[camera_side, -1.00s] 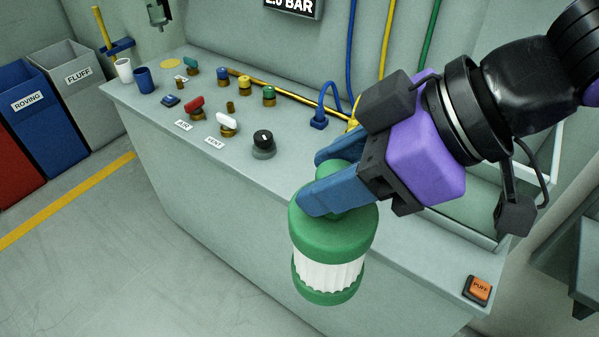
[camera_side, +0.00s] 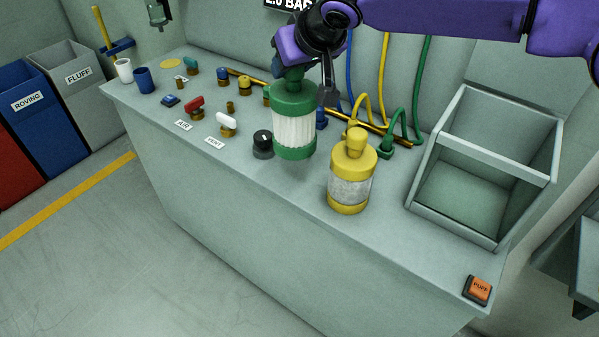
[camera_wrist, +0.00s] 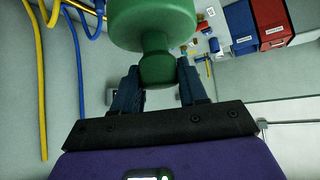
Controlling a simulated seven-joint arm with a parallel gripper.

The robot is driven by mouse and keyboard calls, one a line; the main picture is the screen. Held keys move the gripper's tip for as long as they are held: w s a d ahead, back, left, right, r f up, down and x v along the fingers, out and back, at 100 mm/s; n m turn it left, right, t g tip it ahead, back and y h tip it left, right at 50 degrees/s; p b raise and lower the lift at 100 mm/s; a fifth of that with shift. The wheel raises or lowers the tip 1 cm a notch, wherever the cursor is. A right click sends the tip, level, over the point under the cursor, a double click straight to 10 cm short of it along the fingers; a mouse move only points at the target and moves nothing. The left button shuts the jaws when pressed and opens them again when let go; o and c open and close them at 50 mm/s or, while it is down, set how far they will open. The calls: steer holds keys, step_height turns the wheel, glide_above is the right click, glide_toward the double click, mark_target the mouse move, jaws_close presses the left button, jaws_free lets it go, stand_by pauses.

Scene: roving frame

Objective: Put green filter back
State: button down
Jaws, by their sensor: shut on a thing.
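The green filter (camera_side: 294,130), with green caps and a white pleated middle, is upright near the middle of the bench, right of the black knob (camera_side: 263,142). In the side view I cannot tell whether its base touches the bench. My gripper (camera_side: 293,76) is shut on the filter's top knob, its fingers largely hidden by the wrist. In the wrist view the fingers (camera_wrist: 160,78) sit on both sides of the green knob, and the green filter (camera_wrist: 150,18) extends out of the top of the frame.
A yellow filter (camera_side: 351,182) stands on the bench to the right. Blue, yellow and green hoses (camera_side: 421,80) rise behind, with a green fitting (camera_side: 388,150) at the brass pipe. An open grey bin (camera_side: 484,168) is at right. Small valves and knobs line the left.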

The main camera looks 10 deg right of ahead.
steer(key=shift+w+d+f+m, duration=0.2)
steer(key=shift+w+d, duration=0.1)
steer(key=shift+w, duration=0.3)
steer(key=shift+w+d+f+m, duration=0.1)
steer(key=shift+w+d+m, duration=0.15)
steer(key=shift+w, duration=0.3)
steer(key=shift+w+d+f, duration=0.15)
steer(key=shift+w+f, duration=0.05)
steer(key=shift+f, duration=5)
steer(key=c, duration=0.6)
jaws_free()
steer(key=shift+f+h, duration=0.1)
steer(key=shift+h, duration=0.2)
